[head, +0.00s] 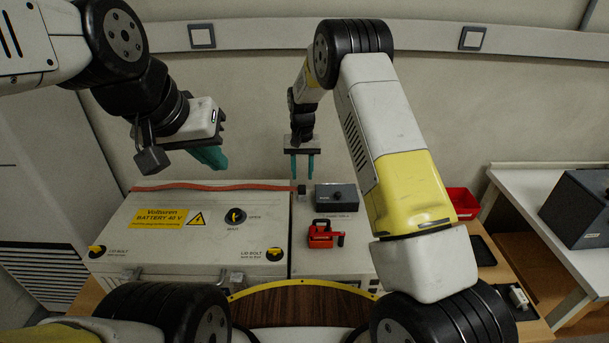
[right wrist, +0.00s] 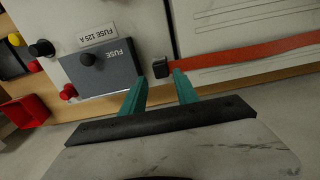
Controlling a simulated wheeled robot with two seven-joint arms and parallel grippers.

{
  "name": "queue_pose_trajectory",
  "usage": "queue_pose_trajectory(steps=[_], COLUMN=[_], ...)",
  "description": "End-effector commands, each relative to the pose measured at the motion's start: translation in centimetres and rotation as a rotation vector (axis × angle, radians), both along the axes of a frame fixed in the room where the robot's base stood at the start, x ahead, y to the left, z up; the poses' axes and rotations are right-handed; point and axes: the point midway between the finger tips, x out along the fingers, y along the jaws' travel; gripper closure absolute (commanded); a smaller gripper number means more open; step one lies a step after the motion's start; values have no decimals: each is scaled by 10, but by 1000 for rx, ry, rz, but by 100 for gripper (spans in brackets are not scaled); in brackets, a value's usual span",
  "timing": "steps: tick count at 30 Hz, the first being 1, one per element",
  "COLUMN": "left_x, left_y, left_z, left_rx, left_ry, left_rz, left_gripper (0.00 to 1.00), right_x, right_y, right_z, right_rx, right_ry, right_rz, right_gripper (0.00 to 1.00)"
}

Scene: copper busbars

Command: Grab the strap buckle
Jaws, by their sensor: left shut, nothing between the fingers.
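The strap buckle (head: 302,189) is a small black block at the right end of a red-orange strap (head: 215,187) across the back of the battery box lid. In the right wrist view the buckle (right wrist: 161,68) is just beyond the fingertips, by the right finger, with the strap (right wrist: 240,53) running off right. My right gripper (head: 302,178) is open, fingers pointing down above and behind the buckle; its fingers (right wrist: 158,78) show nothing between them.
A grey fuse block (head: 337,198) sits right of the buckle, close to the right gripper. A red device (head: 324,234) lies in front of it. The battery box (head: 180,240) has a knob (head: 235,216) and yellow lid bolts. A red bin (head: 462,202) stands at the right.

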Motion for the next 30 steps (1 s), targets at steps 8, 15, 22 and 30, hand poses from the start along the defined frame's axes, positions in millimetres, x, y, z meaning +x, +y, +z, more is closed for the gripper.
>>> queue_pose_trajectory(steps=[8,15,22,30], left_x=[0,0,0,0], left_y=[0,0,0,0], left_z=[0,0,0,0], left_rx=[0,0,0,0], left_ry=[0,0,0,0], left_rz=[0,0,0,0], left_gripper=[100,100,100,100], right_x=[1,0,-1,0], right_y=[2,2,2,2], right_z=[-27,-49,-82,-85], right_rx=[-6,-6,-5,-5], right_ry=[6,7,6,4], right_rz=[1,2,1,1], right_gripper=[64,64,64,70])
